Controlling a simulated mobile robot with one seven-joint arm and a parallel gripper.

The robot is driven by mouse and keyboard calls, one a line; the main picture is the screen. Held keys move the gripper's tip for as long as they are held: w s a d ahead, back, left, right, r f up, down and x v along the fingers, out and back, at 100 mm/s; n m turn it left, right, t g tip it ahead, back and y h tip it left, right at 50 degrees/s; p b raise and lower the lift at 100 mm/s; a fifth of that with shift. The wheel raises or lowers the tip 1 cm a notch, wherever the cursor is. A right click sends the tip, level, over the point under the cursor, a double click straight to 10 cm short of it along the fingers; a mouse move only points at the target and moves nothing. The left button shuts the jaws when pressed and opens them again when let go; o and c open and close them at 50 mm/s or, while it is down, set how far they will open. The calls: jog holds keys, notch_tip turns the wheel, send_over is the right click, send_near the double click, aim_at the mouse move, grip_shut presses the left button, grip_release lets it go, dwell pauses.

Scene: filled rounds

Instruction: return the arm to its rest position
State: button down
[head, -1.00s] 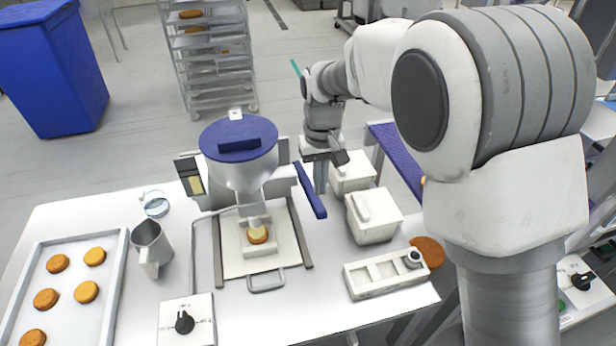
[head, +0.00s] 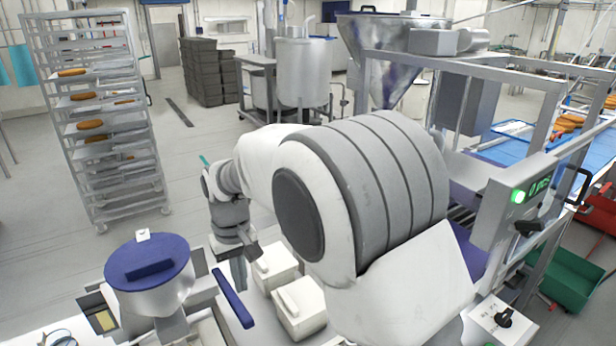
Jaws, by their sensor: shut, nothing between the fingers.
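My arm (head: 360,190), white with grey joints, fills the middle and right of the head view. It is bent, with its forearm reaching left and away from me. My gripper (head: 239,274) points down at the arm's far end, shut and empty. It hangs just left of two white lidded boxes (head: 299,306), and the blue handle of the filling machine is to its left. Whether the fingertips touch the table cannot be told.
The filling machine with a blue-lidded hopper (head: 148,275) stands left of my gripper. A tray rack (head: 98,125) with filled rounds stands behind at left. A steel frame with a control panel (head: 513,200) and a blue conveyor are at right. Open floor lies behind the table.

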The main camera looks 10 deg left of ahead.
jog(key=s+d+r+m+t+y, duration=0.1)
jog(key=d+r+m, duration=0.1)
jog(key=d+r, duration=0.6)
jog(key=s+d+r+m+t, duration=0.15)
jog(key=d+r, duration=0.25)
jog(key=d, duration=0.8)
jog(key=s+d+m+t+h, duration=0.1)
jog(key=s+d+m+t, duration=0.2)
jog(key=s+d, duration=1.1)
jog(key=shift+s+d+r+m+b, duration=0.25)
jog(key=shift+r+m+b, duration=0.15)
jog(key=shift+m, duration=0.35)
jog(key=shift+w+a, duration=0.1)
